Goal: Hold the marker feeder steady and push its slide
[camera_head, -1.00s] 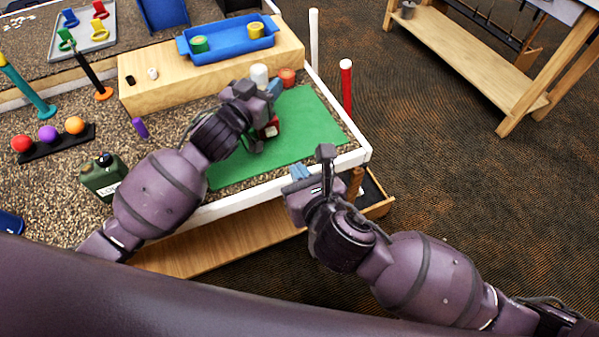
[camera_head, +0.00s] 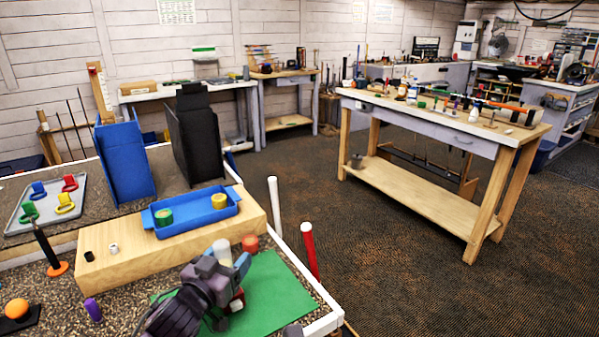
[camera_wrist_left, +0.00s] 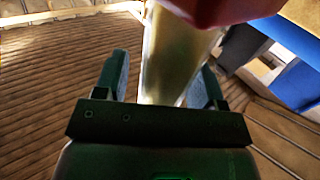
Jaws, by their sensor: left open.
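What looks like the marker feeder, a pale upright tube (camera_head: 222,252) with a red part (camera_head: 237,301) low beside my gripper, stands at the green mat (camera_head: 275,300). My left gripper (camera_head: 228,268) is by it, partly hiding it. In the left wrist view a pale yellowish tube (camera_wrist_left: 175,60) with a red block (camera_wrist_left: 225,8) at its top lies between the two spread fingers of my left gripper (camera_wrist_left: 163,78). The slide cannot be made out. Only a grey tip of my right gripper (camera_head: 293,330) shows at the bottom edge; its jaws are out of view.
A wooden riser (camera_head: 150,255) with a blue tray (camera_head: 195,228) stands behind the mat. An orange-red round thing (camera_head: 250,243) is close to my left gripper. A white post (camera_head: 275,205) and a red post (camera_head: 310,250) stand at the table's right edge. Open floor lies beyond.

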